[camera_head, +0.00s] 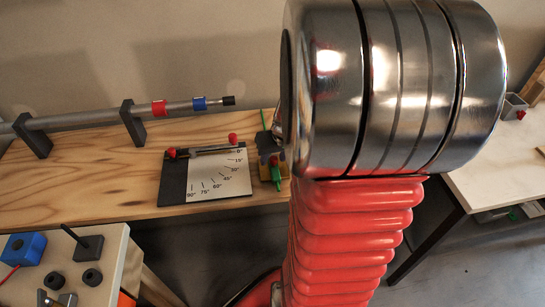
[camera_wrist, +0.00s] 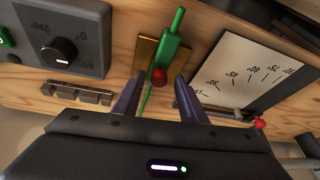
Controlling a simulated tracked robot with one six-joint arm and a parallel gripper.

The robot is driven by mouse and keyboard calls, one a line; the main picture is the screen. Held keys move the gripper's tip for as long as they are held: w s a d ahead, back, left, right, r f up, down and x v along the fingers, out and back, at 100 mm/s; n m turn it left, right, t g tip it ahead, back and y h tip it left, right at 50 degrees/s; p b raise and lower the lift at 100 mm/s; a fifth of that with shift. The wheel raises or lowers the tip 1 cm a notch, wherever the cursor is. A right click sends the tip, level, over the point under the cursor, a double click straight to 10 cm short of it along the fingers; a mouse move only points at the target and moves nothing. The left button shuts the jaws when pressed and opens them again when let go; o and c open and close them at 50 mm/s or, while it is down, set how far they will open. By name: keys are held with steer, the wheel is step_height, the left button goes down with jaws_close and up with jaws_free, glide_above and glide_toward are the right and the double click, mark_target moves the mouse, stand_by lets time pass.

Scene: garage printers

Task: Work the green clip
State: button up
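The green clip (camera_wrist: 171,47) is on a small brass-coloured plate (camera_wrist: 147,52) on the wooden bench, with its narrow end pointing away from my gripper. A red round knob (camera_wrist: 158,77) sits at its near end. In the head view the clip (camera_head: 277,178) shows at the bench's front edge, partly covered by my arm. My gripper (camera_wrist: 159,80) is open in the wrist view, with its two dark fingers apart and the red knob between their tips. Visible gaps lie on both sides of the knob. My arm hides most of the gripper in the head view.
An angle-scale board (camera_head: 218,177) with red-tipped pieces lies left of the clip. A rail (camera_head: 90,117) with red and blue rings stands behind. In the wrist view, a grey dial box (camera_wrist: 65,40) and metal blocks (camera_wrist: 78,93) are left of the clip.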

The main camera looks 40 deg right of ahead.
steer(key=shift+r, duration=0.15)
steer(key=shift+s+r, duration=0.2)
steer(key=shift+r, duration=0.3)
steer(key=v, duration=1.2)
steer(key=shift+r, duration=0.2)
steer(key=shift+s+a, duration=0.1)
